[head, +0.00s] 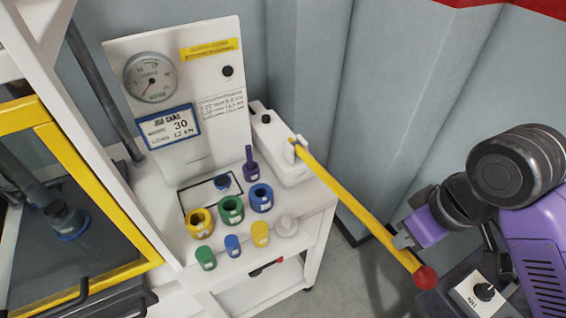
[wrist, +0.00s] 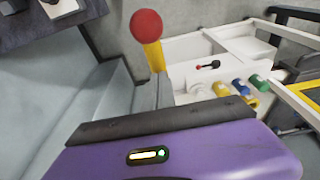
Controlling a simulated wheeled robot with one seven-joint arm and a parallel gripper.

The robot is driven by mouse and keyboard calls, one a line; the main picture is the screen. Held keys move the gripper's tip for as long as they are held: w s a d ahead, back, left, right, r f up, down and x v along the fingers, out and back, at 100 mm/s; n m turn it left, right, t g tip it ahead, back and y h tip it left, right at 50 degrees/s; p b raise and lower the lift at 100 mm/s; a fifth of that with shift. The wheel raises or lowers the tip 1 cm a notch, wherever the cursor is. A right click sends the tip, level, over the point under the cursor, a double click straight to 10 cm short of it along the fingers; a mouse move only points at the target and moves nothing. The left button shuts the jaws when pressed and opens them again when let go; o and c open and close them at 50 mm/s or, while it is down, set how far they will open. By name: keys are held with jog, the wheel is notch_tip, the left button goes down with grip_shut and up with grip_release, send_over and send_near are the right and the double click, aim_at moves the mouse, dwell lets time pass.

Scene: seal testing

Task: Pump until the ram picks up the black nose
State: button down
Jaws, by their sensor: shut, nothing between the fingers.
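The white hand pump (head: 277,150) stands at the bench's right rear. Its long yellow lever (head: 350,205) slopes down to the right to a red ball (head: 426,278); the ball also shows in the wrist view (wrist: 146,24). My gripper (head: 403,240) is shut and empty, close beside the lever a little above the ball; I cannot tell whether it touches. Behind the yellow-framed guard at left, a grey ram or rod (head: 38,195) ends at a blue-collared dark piece (head: 70,224). I cannot make out a black nose for certain. The round gauge (head: 151,77) is on the white panel.
A job card (head: 168,127) reads 30 and 12 kN. Coloured rings and plugs, including a green ring (head: 231,210), stand on the white bench (head: 300,222). The yellow guard frame (head: 45,125) borders the left. Grey wall panels (head: 400,90) close off the back.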

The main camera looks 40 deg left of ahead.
jog(key=shift+f+b, duration=0.3)
jog(key=shift+f, duration=0.7)
jog(key=shift+f+b, duration=0.75)
jog(key=shift+f, duration=0.6)
jog(key=shift+d+f+b, duration=0.1)
jog(key=shift+f+b, duration=0.6)
jog(key=shift+f, duration=0.8)
notch_tip(320, 180, up, 10)
jog(key=p, duration=0.4)
jog(key=shift+f, duration=0.15)
jog(key=s+d+r, duration=0.1)
jog(key=d+r, duration=0.2)
jog(key=r, duration=0.4)
jog(key=shift+s+d, duration=0.15)
jog(key=shift+d, duration=0.1)
